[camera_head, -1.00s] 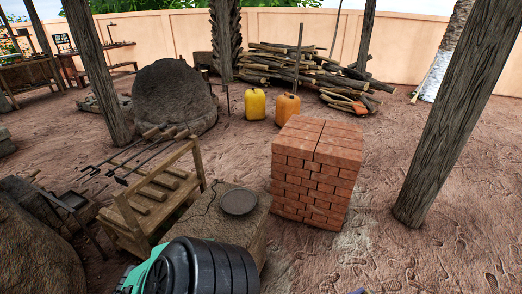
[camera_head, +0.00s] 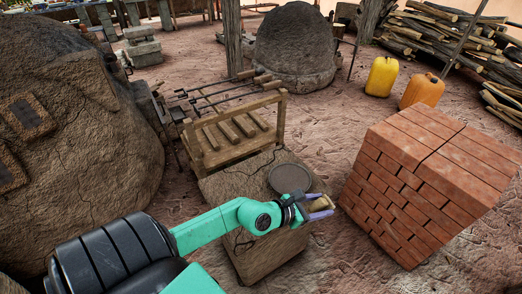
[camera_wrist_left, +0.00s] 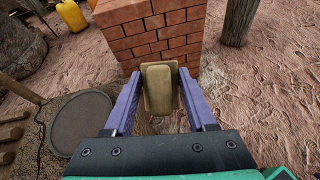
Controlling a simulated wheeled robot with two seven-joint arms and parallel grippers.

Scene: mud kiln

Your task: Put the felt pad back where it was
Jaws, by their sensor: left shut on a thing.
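My left gripper (camera_head: 317,208) is shut on a tan, block-like piece, which I take to be the felt pad (camera_head: 321,203). In the left wrist view the felt pad (camera_wrist_left: 158,88) sits between the two purple fingers (camera_wrist_left: 160,96), with a thin brown edge around its paler middle. The gripper holds it near the right front edge of a clay-coloured block (camera_head: 230,192), just right of a round grey disc (camera_head: 290,179) lying on that block's top. The pad's underside is hidden. My right gripper is not in view.
A red brick stack (camera_head: 420,190) stands close to the right of the gripper. A wooden rack (camera_head: 232,135) adjoins the block's far side. A large mud kiln (camera_head: 75,110) fills the left. Yellow (camera_head: 382,76) and orange (camera_head: 422,91) jugs stand behind the bricks. Bare earth lies in front of the bricks.

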